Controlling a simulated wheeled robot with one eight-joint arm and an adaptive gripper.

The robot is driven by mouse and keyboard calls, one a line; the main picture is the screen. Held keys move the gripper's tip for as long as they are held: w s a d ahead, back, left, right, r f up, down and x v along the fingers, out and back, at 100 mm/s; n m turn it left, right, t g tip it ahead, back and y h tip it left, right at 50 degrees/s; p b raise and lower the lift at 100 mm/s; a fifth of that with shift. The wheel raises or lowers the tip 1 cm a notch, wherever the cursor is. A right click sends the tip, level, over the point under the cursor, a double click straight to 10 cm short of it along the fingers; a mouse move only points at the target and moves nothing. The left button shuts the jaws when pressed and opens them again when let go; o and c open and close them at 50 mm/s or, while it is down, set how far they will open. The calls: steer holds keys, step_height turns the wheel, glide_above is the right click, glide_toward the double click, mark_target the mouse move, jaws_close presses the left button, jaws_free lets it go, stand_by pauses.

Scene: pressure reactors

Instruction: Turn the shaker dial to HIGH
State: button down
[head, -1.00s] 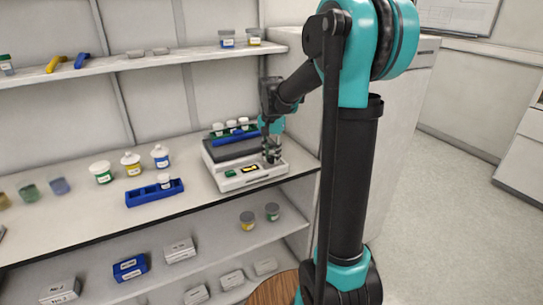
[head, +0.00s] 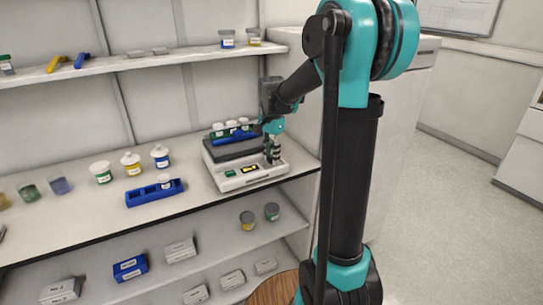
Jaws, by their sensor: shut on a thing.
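The shaker (head: 222,182) is a light grey box with a dark platform, standing at the right end of the bench. Its front panel has a green button (head: 230,173) and a small yellow-lit display (head: 250,169). My gripper (head: 274,160) points down at the right part of that panel and is shut on the dial. The dial itself is hidden by the fingers, so its setting cannot be read. A rack (head: 232,136) with several white-capped vials sits on the shaker platform.
A blue rack (head: 140,196) with one white-capped vial stands left of the shaker. Several jars, such as the yellow-labelled jar (head: 131,163), stand behind it. An upper shelf (head: 120,66) runs above the bench. The bench front between the blue rack and shaker is clear.

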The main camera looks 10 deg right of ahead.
mark_target(272, 158)
steer(key=c, duration=1.3)
jaws_free()
steer(key=shift+o, duration=0.2)
steer(key=shift+r, duration=4)
